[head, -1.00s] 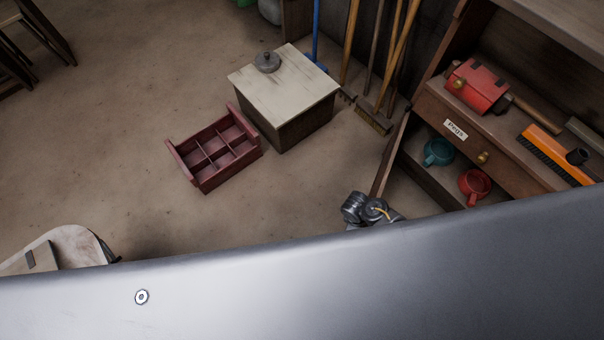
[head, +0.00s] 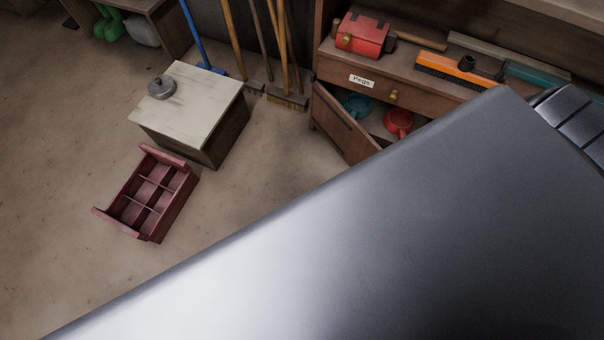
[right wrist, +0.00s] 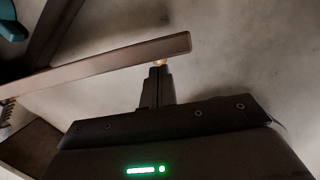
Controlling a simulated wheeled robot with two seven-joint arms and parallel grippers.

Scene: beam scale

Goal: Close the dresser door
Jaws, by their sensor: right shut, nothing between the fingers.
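The dresser (head: 450,100) stands at the upper right of the head view. Its lower wooden door (head: 342,122) is partly open, swung out at an angle from the front. In the right wrist view the door's top edge (right wrist: 110,66) crosses the picture, with a small brass knob (right wrist: 161,64) near its free end. My right gripper (right wrist: 158,72) is shut and empty, its fingertips at the door's outer face by the knob; I cannot tell whether they touch. In the head view a large grey part of mine hides the door's free end and the right gripper. My left gripper is not in view.
A teal cup (head: 357,106) and a red cup (head: 398,122) sit inside the dresser behind the door. A drawer with a label (head: 362,81) is above.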

